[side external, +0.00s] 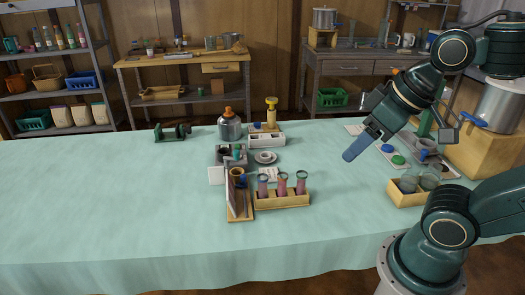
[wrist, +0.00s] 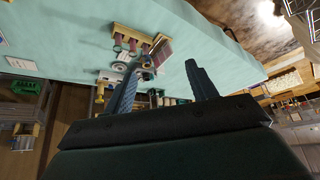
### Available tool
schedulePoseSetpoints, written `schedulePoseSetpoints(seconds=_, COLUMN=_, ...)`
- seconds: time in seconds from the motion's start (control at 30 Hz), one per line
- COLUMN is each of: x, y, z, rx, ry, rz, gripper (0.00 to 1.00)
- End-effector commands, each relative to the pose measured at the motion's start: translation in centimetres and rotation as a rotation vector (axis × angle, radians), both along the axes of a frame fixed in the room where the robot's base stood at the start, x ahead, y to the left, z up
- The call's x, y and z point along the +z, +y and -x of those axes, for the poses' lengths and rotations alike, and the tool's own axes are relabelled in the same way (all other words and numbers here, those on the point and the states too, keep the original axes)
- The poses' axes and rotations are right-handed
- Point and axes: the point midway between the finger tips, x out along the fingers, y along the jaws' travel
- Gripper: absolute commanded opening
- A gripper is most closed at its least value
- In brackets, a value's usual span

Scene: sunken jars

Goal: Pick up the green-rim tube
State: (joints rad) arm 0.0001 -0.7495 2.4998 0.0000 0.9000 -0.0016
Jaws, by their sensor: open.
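A wooden rack (side external: 283,200) on the table holds three upright tubes with reddish contents: a left tube (side external: 263,187), a middle tube (side external: 282,187) and a right tube (side external: 301,187). The left rim looks blue and the right one greenish; the middle rim is hard to tell. The rack (wrist: 132,33) also shows near the top of the wrist view, its rim colours unclear. My gripper (side external: 350,153) is raised above the table, right of the rack and well apart from it. Its fingers are spread and empty in the wrist view (wrist: 162,68).
A wooden holder with a tilted panel (side external: 236,195) stands against the rack's left side. A wooden box (side external: 405,198) with glass jars is at right, near my arm. Behind the rack are a metal canister (side external: 230,127) and a yellow-topped dispenser (side external: 271,112).

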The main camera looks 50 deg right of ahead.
Motion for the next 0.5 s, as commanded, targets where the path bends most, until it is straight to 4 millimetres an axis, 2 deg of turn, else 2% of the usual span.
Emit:
schedulePoseSetpoints(seconds=0.27, x=0.2, y=-0.5, z=-1.3, rx=0.065, ry=0.029, rz=0.046, gripper=0.57)
schedulePoseSetpoints(seconds=0.5, x=0.2, y=-1.8, z=-4.5, rx=0.237, ry=0.097, rz=0.147, gripper=0.57)
